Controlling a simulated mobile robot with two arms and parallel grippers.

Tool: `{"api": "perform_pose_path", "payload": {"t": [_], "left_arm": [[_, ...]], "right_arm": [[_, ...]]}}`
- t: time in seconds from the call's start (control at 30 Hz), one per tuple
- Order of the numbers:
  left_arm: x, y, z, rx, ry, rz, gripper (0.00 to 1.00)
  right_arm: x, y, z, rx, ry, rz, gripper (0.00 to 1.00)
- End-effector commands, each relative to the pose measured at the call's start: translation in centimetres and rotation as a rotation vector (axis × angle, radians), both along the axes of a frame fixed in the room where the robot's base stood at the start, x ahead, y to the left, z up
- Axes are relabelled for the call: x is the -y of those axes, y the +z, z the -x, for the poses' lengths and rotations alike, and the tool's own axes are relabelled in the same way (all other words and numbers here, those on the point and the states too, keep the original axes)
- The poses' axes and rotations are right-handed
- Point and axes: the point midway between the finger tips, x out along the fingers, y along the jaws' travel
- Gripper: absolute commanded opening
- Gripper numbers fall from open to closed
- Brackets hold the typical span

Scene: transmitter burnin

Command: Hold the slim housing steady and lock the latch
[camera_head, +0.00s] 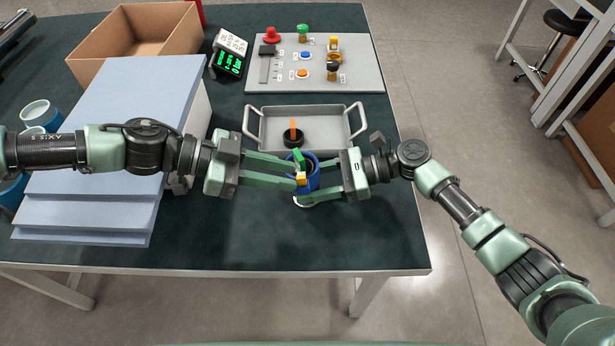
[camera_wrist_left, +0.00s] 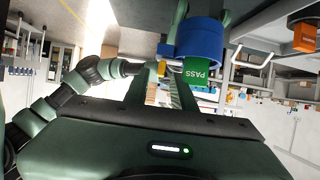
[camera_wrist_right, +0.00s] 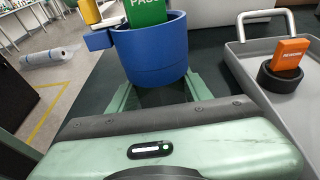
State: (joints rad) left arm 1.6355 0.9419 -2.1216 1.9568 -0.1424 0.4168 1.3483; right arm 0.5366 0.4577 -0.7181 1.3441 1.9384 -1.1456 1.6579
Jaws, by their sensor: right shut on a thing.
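A round blue housing (camera_head: 313,182) stands upright in front of the grey tray; it also shows in the right wrist view (camera_wrist_right: 155,55). A green PASS tag (camera_wrist_right: 145,12) stands in its top. A small yellow piece, seemingly the latch (camera_head: 301,179), is on its left side and also shows in the left wrist view (camera_wrist_left: 161,68). My right gripper (camera_head: 303,182) is shut on the blue housing, one finger along each side. My left gripper (camera_head: 298,176) is open, its fingertips close to the yellow piece. I cannot tell whether they touch it.
The grey tray (camera_head: 267,147) behind holds a black ring (camera_head: 293,140) with an orange tag (camera_head: 293,126). A control panel (camera_head: 362,77) and a green display (camera_head: 228,64) stand farther back. Stacked pale boards (camera_head: 110,120) crowd the left. The table front (camera_head: 300,245) is clear.

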Motion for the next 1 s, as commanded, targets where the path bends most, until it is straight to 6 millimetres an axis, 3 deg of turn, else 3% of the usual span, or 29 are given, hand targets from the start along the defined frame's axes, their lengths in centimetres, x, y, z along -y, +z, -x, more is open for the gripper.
{"api": "perform_pose_path", "payload": {"t": [0.37, 0.4, 0.5, 0.83, 1.0], "left_arm": [[0.1, 0.0, 0.1, 0.0, -0.002, 0.002, 0.25], [0.1, 0.0, 0.1, 0.001, -0.003, 0.002, 0.25], [0.1, 0.0, 0.1, 0.001, -0.003, 0.002, 0.25], [0.1, 0.1, 0.1, 0.001, -0.003, 0.002, 0.25], [0.1, 0.1, 0.1, 0.001, -0.003, 0.002, 0.25]], "right_arm": [[0.3, -0.8, 0.1, -0.006, -0.002, 0.015, 0.07], [0.3, -0.8, 0.1, -0.007, -0.002, 0.015, 0.52], [0.3, -0.8, 0.1, -0.006, -0.002, 0.013, 0.74], [0.3, -0.4, 0.1, -0.003, -0.001, 0.008, 0.74], [2.0, 0.1, -0.1, -0.003, -0.003, 0.009, 0.74]]}}
